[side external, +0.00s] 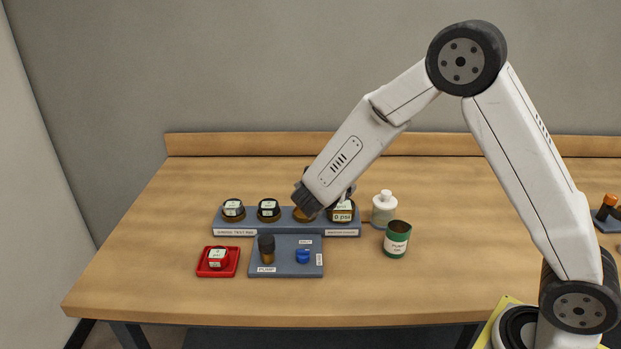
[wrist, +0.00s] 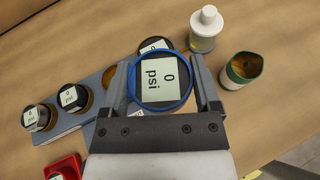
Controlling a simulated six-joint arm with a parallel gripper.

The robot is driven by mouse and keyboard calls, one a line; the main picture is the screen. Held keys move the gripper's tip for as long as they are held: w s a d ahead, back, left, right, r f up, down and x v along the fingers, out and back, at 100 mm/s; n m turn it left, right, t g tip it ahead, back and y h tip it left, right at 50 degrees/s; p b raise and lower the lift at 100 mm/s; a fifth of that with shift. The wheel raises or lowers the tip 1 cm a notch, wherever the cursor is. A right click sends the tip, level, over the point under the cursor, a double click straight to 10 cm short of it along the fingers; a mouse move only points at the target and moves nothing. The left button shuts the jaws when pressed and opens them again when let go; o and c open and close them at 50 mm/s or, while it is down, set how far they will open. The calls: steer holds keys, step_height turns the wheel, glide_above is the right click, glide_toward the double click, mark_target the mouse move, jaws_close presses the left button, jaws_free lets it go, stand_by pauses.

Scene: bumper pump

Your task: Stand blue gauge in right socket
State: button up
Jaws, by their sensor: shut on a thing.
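The blue-ringed gauge (wrist: 160,82), with a pale "0 psi" face, sits between the two fingers of my gripper (wrist: 163,88) in the wrist view. My gripper is shut on it. In the side view my gripper (side external: 325,203) is at the right part of the grey rail (side external: 287,228), and the blue ring cannot be made out there. A dark gauge with a pale label (wrist: 155,45) shows just beyond the held one. An amber round place (wrist: 113,76) is left of my gripper. Whether the held gauge touches the rail is hidden.
Two dark gauges (side external: 233,209) (side external: 268,209) stand on the rail's left part. A red tray (side external: 218,262) holds another gauge. A pump panel (side external: 286,267) has a blue knob (side external: 303,256). A white bottle (side external: 384,208) and green cup (side external: 397,240) stand close right of the rail.

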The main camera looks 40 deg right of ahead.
steer(key=w+f, duration=0.2)
steer(key=w, duration=0.1)
steer(key=w+d+f, duration=0.1)
steer(key=w+f, duration=0.2)
steer(key=w, duration=0.1)
steer(key=w+f, duration=0.3)
steer(key=w, duration=0.1)
steer(key=shift+w+d, duration=0.2)
steer(key=shift+d, duration=0.15)
steer(key=shift+w+f, duration=0.45)
steer(key=shift+w+d+f, duration=0.1)
steer(key=shift+f, duration=0.05)
steer(key=shift+w+f, duration=0.1)
steer(key=shift+f, duration=1.6)
steer(key=shift+f, duration=0.1)
steer(key=o, duration=1.2)
